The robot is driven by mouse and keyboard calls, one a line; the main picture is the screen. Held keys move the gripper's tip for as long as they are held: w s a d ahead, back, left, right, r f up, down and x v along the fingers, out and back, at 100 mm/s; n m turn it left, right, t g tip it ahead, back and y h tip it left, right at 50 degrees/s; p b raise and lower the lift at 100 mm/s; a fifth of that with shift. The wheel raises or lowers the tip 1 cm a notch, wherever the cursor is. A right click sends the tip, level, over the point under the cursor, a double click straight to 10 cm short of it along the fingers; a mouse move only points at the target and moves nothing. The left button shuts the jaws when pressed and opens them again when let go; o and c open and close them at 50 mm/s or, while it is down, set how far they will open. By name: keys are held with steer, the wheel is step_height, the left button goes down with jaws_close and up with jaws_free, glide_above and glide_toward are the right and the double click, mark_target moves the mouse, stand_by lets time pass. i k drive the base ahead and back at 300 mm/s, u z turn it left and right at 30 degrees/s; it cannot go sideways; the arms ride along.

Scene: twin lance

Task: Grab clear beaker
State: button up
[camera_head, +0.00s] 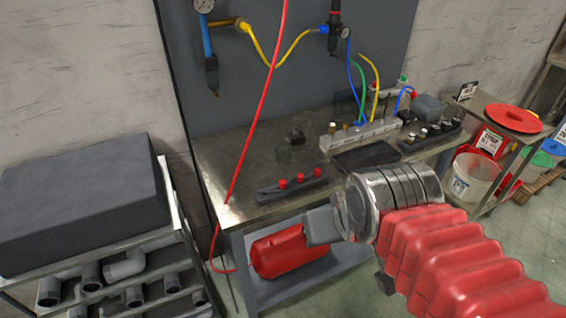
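A small, faint, see-through shape that looks like the clear beaker (283,153) stands on the metal workbench (240,186), left of the middle of its top. Its outline is hard to make out against the dark surface. My gripper (318,226) is at the bench's front edge, lower in the picture and right of the beaker, clearly apart from it. I see it from behind and the side as a grey block; its fingertips do not show separately. Nothing held shows.
A dark rack with red knobs (291,185) lies on the bench in front of the beaker. A small black item (296,136) stands behind it. A red hose (254,120) hangs down at the left. A dark flat pad (366,157) and a white manifold (359,133) are to the right.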

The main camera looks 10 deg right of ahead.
mark_target(282, 149)
steer(key=u, duration=0.8)
steer(key=i, duration=0.65)
steer(key=z, duration=0.2)
